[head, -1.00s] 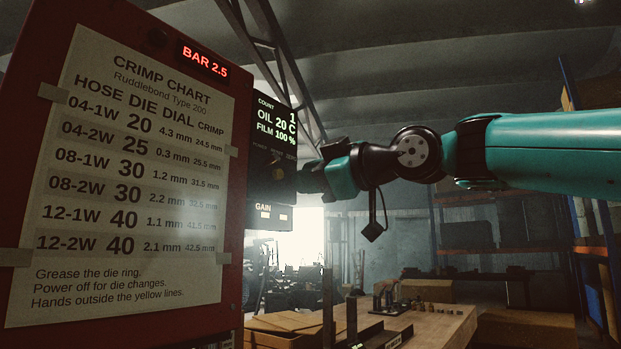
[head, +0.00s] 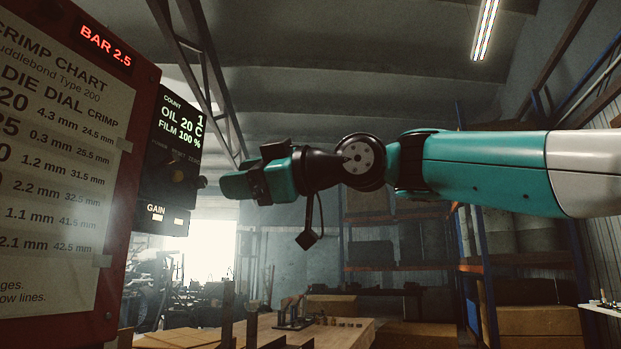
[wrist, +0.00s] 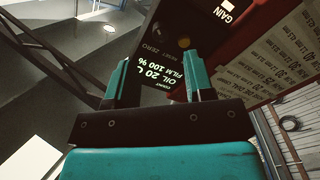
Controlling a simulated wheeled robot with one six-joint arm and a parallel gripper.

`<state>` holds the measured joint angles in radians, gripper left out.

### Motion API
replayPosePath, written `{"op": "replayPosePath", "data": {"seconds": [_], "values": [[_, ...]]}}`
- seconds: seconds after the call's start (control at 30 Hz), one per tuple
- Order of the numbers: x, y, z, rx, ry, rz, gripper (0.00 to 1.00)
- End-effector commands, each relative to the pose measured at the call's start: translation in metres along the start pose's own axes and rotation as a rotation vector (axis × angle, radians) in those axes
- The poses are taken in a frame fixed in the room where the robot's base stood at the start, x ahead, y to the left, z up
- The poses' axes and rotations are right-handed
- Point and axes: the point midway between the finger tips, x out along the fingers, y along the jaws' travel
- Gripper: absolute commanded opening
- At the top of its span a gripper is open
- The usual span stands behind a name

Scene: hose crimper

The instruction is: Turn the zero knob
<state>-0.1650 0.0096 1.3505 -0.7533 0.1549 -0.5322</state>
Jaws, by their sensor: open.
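The dark control panel (head: 166,190) hangs beside the red crimp chart board and carries small labels that include RESET and ZERO. A small dark knob (head: 201,182) sticks out at its right edge, below the ZERO label; I take it for the zero knob. A yellowish knob (head: 178,175) sits to its left under RESET. My gripper (head: 226,185) is just right of the dark knob in the head view, with a small gap in the picture. In the wrist view my gripper (wrist: 157,80) is open and empty, fingers toward the panel (wrist: 172,30).
The red board (head: 140,110) with the crimp chart stands left of the panel. A workbench (head: 330,335) with tools is below, behind the arm. Shelving (head: 480,260) with boxes stands farther back right. The air right of the panel is clear around my gripper.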

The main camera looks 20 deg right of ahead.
Motion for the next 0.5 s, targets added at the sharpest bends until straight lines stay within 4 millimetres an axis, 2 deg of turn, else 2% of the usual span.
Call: {"op": "replayPosePath", "data": {"seconds": [0.03, 0.2, 0.33, 0.5], "values": [[-0.016, 0.001, 0.003, -0.002, -0.003, 0.007, 0.48], [-0.060, 0.000, 0.003, -0.003, -0.004, 0.008, 0.48], [-0.086, 0.001, 0.002, -0.002, -0.005, 0.006, 0.48], [-0.106, 0.001, 0.001, -0.001, -0.002, 0.003, 0.48]]}}
